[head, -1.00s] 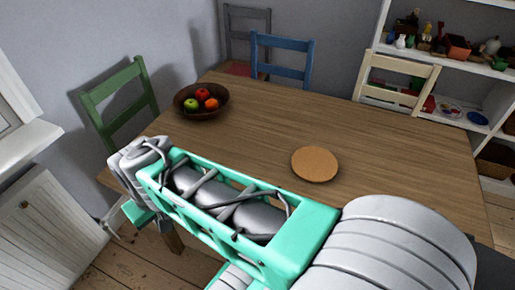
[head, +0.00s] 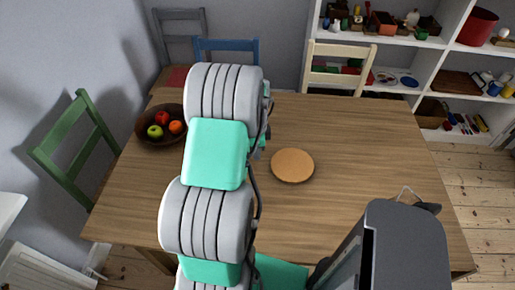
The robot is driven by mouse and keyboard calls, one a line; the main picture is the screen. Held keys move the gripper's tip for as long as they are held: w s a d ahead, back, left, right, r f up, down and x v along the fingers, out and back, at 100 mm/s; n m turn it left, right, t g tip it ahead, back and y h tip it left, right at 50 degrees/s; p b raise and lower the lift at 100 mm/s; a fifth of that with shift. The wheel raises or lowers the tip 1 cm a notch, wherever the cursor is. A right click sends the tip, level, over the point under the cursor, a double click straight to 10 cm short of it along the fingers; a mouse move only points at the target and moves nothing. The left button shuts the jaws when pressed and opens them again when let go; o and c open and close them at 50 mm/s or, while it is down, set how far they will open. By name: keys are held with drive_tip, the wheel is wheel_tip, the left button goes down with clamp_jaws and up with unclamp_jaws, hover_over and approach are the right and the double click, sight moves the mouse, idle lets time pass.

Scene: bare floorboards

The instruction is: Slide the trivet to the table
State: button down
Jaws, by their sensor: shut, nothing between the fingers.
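The trivet (head: 292,166), a flat round tan disc, lies on the wooden table (head: 345,130), near the middle of its top. It is fully in view, and nothing touches it. My arm covers the table's left middle.
A dark bowl (head: 150,136) of fruit stands at the table's left. A green chair (head: 78,150), a blue chair (head: 228,46) and a cream chair (head: 338,70) stand around it. White shelves (head: 448,70) hold small items behind.

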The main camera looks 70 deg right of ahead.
sight(267, 168)
wheel_tip(267, 168, down, 6)
drive_tip(key=shift+w+r+p, duration=0.1)
drive_tip(key=shift+p, duration=0.35)
drive_tip(key=shift+s+d+f+p, duration=0.1)
drive_tip(key=shift+s+d+p, duration=0.15)
drive_tip(key=shift+s, duration=0.4)
drive_tip(key=shift+s+d+f+p, duration=0.1)
drive_tip(key=shift+s+d+p, duration=0.1)
drive_tip(key=shift+s, duration=0.45)
drive_tip(key=shift+s+d+p, duration=0.2)
drive_tip(key=shift+s+d, duration=0.05)
drive_tip(key=shift+s, duration=0.4)
